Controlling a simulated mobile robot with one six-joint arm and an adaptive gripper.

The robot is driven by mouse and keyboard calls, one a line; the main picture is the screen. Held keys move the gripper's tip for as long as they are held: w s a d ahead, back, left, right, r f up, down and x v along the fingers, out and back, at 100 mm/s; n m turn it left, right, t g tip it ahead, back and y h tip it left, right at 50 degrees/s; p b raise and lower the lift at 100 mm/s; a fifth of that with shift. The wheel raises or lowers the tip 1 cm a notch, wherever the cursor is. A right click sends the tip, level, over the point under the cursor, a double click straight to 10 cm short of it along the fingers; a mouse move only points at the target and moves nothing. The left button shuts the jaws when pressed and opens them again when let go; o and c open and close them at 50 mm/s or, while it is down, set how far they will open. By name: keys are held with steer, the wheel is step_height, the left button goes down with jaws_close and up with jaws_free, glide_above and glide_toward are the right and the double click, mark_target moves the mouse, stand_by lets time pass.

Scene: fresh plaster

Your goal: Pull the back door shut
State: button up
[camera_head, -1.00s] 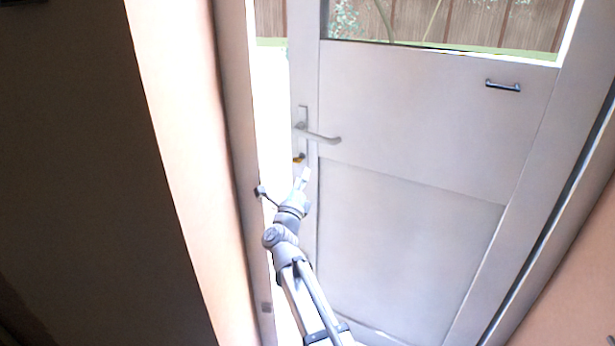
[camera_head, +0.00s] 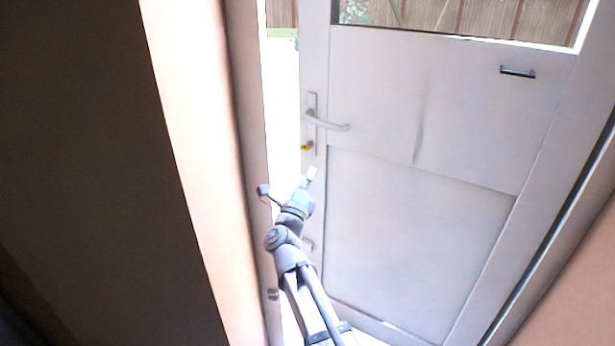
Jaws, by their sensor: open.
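The back door (camera_head: 420,215) is pale, with a window at its top, and stands ajar. A bright gap shows between its left edge and the door frame (camera_head: 245,120). Its lever handle (camera_head: 328,122) is on the left side, with a yellowish key or lock part (camera_head: 307,148) below it. My gripper (camera_head: 287,182) is open at the gap, below the handle. Its right finger overlaps the door's left edge in the picture and its left finger overlaps the frame. I cannot tell whether either touches.
A small dark pull bar (camera_head: 518,71) is at the door's upper right. A dark wall (camera_head: 80,180) fills the left, and a brownish wall (camera_head: 570,285) is at the lower right. A wooden fence (camera_head: 480,18) shows outside through the window.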

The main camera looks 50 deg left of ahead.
stand_by(0.8)
steer(key=w+d+f+n+g, duration=0.5)
steer(key=w+d+f+n, duration=0.15)
steer(key=w+d, duration=0.35)
steer(key=w+d+f+n+g, duration=0.45)
steer(key=w+d+n, duration=0.35)
steer(key=d, duration=0.4)
steer(key=d+f+n+g+h, duration=0.15)
steer(key=d+f, duration=0.25)
steer(key=d, duration=0.6)
steer(key=d+f+n+g+h, duration=0.1)
steer(key=d+f+g+h, duration=0.2)
steer(key=d, duration=0.8)
steer(key=d+f+n+g+h, duration=0.1)
steer(key=d+f+h, duration=0.3)
steer(key=d, duration=0.6)
steer(key=s+d+f+g+h, duration=0.1)
steer(key=s+d+f+g, duration=0.1)
steer(key=s+d, duration=0.5)
steer(key=s+d+f+g+h, duration=0.1)
steer(key=s+d+f+g, duration=0.2)
steer(key=d, duration=0.8)
step_height(320, 180, up, 26)
steer(key=p, duration=2.4)
steer(key=shift+s+n, duration=0.25)
steer(key=shift+n, duration=0.05)
steer(key=shift+a+f, duration=0.1)
